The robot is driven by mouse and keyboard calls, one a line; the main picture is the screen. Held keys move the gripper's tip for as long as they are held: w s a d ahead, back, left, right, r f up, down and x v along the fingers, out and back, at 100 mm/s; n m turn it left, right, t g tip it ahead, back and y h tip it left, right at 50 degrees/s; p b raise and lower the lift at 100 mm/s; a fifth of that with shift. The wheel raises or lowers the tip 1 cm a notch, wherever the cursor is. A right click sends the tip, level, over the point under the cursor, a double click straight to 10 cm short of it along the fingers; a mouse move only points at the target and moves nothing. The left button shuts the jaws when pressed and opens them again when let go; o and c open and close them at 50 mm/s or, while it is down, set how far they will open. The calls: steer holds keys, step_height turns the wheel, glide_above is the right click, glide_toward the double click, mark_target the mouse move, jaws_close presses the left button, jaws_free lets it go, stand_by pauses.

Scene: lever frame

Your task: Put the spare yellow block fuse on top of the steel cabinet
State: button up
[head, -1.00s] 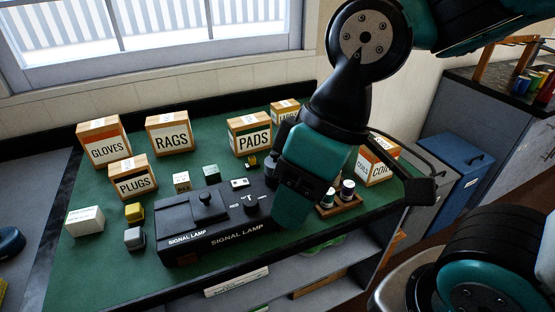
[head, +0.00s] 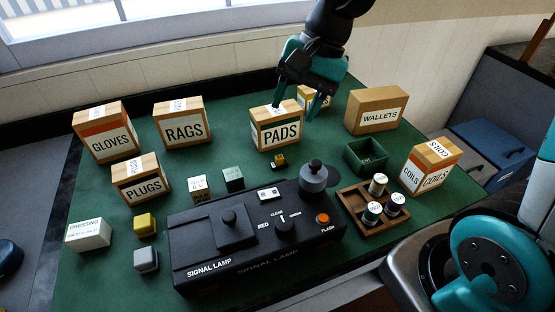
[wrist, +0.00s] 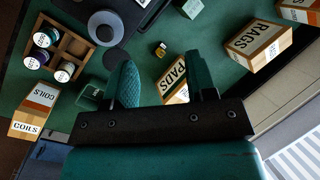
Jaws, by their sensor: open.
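A small yellow-and-black block (head: 279,161), which looks like the fuse, lies on the green bench top in front of the PADS box. It also shows in the wrist view (wrist: 160,49), beyond the fingertips. A larger yellow cube (head: 145,224) sits at the left of the bench. My gripper (head: 295,108) is above the PADS box, open and empty. In the wrist view its two fingers (wrist: 163,78) are spread with the PADS box showing between them. A grey cabinet (head: 508,108) stands beyond the bench at the right; I cannot tell whether it is the steel one.
The PADS box (head: 276,128) stands close behind the small block. The black signal lamp panel (head: 250,245) fills the front middle. A green open bin (head: 366,156) and wooden tray (head: 373,208) stand right. A blue box (head: 492,150) is beyond the bench.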

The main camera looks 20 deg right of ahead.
steer(key=w+d+f+m, duration=0.7)
steer(key=w+d+m, duration=0.1)
steer(key=w+m, duration=0.25)
steer(key=p, duration=0.2)
glide_toward(280, 156)
steer(key=shift+m, duration=0.35)
steer(key=x, duration=0.4)
steer(key=shift+f, duration=0.35)
steer(key=shift+p+x, duration=1.1)
steer(key=shift+x, duration=1.85)
steer(key=shift+s+a, duration=0.1)
jaws_close()
steer(key=shift+r, duration=0.1)
